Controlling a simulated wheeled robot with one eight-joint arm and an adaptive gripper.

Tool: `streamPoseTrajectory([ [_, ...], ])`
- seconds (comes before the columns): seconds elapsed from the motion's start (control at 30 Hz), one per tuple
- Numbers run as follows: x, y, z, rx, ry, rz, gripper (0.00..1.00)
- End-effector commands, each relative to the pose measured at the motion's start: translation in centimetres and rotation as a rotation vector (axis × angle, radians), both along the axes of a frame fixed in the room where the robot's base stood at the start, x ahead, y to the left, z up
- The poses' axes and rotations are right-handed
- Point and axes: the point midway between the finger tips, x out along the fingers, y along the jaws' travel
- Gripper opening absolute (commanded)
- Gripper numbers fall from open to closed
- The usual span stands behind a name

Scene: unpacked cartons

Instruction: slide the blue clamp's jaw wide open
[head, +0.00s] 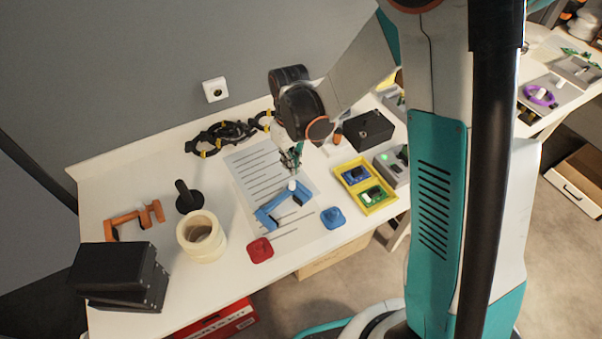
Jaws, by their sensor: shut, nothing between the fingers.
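The blue clamp (270,214) lies on a light printed sheet (257,170) on the white table, left of the picture's middle. A small white part shows at its far end. Whether its jaw is open is too small to tell. My gripper (292,168) points down just beyond the clamp's far end, near the white part. Its fingers are shut and empty. They are small and partly hidden by my dark wrist, and I cannot tell whether they touch the clamp.
An orange clamp (125,218), black boxes (117,272) and tape rolls (202,236) stand left. Red (259,250) and blue (333,217) pieces lie near the front edge. A yellow tray (378,206) and black box (369,130) are right; cables (222,134) lie behind.

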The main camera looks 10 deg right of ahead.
Motion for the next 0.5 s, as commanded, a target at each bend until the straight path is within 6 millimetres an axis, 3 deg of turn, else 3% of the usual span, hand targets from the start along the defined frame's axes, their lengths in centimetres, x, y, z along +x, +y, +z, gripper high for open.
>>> streamPoseTrajectory([
  [0.5,1.0,-2.7,0.6,-0.205,-0.183,-1.163,0.00],
])
